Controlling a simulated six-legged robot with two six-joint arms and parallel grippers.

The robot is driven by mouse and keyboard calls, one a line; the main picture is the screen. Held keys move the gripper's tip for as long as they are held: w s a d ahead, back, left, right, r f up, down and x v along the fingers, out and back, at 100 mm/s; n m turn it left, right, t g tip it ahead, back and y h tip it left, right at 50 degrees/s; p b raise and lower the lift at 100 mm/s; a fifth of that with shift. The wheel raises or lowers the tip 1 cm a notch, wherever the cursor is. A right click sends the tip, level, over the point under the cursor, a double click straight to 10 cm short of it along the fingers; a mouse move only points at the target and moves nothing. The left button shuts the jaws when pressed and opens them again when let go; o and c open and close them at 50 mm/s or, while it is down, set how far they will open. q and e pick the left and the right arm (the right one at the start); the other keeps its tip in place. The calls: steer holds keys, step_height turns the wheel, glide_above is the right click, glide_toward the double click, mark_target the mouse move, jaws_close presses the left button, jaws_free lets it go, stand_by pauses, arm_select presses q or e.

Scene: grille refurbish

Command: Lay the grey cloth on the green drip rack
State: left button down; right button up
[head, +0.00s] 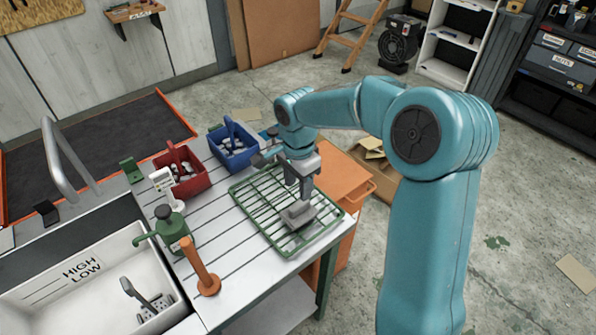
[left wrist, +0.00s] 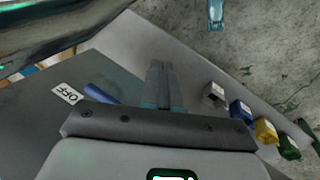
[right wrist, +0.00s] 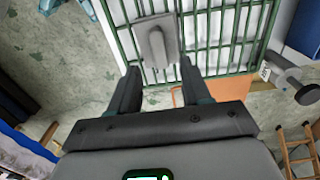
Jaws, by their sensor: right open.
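The green drip rack (head: 258,224) lies on the slatted bench top. The grey cloth (head: 299,215) lies on the rack's bars near its front right part; it looks like a small flat pad with a raised ridge. In the right wrist view the cloth (right wrist: 157,28) rests on the rack (right wrist: 230,38), just beyond my fingertips. My right gripper (head: 301,188) is directly above the cloth. Its fingers (right wrist: 160,78) are spread, with a gap between them and nothing gripped. My left gripper (left wrist: 162,80) shows only in its wrist view, fingers together and empty.
A red bin (head: 190,184) and a blue bin (head: 236,160) stand behind the rack. A green pump bottle (head: 172,228) and an orange upright post (head: 200,262) stand left of it, beside the white sink (head: 60,290). An orange cabinet (head: 343,182) and cardboard box (head: 378,172) are at right.

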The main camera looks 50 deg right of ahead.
step_height(320, 180, up, 5)
steer(key=shift+r, duration=0.1)
steer(key=shift+s, duration=0.1)
stand_by(0.6)
